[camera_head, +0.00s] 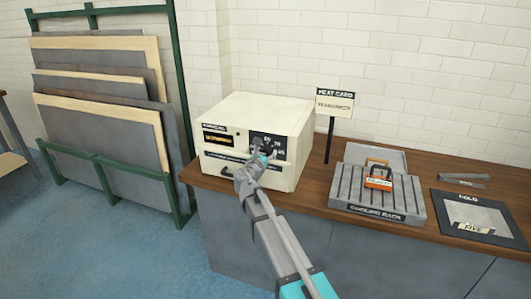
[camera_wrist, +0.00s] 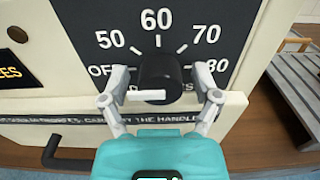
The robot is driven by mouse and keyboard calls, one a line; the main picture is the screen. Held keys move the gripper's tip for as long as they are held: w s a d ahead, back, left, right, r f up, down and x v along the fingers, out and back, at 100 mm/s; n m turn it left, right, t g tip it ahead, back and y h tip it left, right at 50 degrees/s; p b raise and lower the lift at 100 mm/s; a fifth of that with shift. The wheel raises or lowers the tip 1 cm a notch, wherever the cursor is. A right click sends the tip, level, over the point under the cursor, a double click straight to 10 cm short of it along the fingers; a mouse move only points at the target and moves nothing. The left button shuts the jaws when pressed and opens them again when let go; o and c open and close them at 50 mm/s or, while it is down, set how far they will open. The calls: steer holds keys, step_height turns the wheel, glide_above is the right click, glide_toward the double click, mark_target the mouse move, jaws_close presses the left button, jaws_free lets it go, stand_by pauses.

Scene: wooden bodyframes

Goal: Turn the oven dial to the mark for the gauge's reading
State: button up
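The oven (camera_head: 245,115) is a cream box on the wooden counter. Its black dial (camera_wrist: 160,75) sits on a dark panel marked OFF, 50, 60, 70 and 80. A white bar on the dial lies level, with its free end towards the left, on the OFF side. My gripper (camera_wrist: 162,76) is at the dial, one finger on each side. The fingers look spread, with narrow gaps to the dial; contact cannot be told. In the head view my gripper (camera_head: 257,160) partly hides the dial. I cannot pick out a gauge with a readable value.
A heat card (camera_head: 334,104) stands on a post right of the oven; its small text is unreadable. An oven handle (camera_wrist: 62,158) sticks out below left.

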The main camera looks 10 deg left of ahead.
steer(key=c, duration=0.9)
